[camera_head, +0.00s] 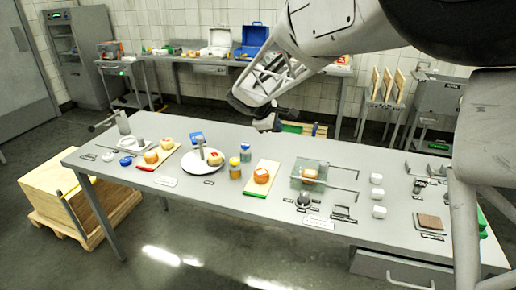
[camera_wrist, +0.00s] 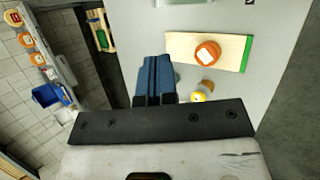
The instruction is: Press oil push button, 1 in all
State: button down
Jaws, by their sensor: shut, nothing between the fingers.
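My gripper (camera_head: 270,124) hangs above the back part of the long grey table, shut with nothing between its fingers. In the wrist view its dark blue fingers (camera_wrist: 155,75) lie together over bare table. A small yellow-topped jar (camera_head: 235,168) stands left of the middle of the table, with a blue-topped jar (camera_head: 245,152) just behind it. One yellow-topped jar (camera_wrist: 198,97) also shows in the wrist view, partly hidden by my gripper's black bar. I cannot tell which thing carries the oil push button. My gripper is apart from both jars.
A green-edged board (camera_head: 253,190) with an orange cheese wheel (camera_head: 261,175) is right of the jars. A clear tray (camera_head: 297,183) and white blocks (camera_head: 377,195) stand farther right. The table's back middle is bare.

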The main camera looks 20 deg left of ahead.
aim_at(235, 161)
jog(key=w+a+f+n+t, duration=0.1)
jog(key=a+f+n, duration=0.1)
jog(key=a, duration=0.6)
jog(key=w+a+f+n+t, duration=0.1)
jog(key=a+f, duration=0.3)
jog(key=a, duration=0.4)
jog(key=shift+w+a+n, duration=0.25)
jog(key=shift+w+n, duration=0.2)
jog(key=shift+n, duration=0.35)
jog(key=shift+f, duration=0.2)
jog(key=shift+f, duration=4.25)
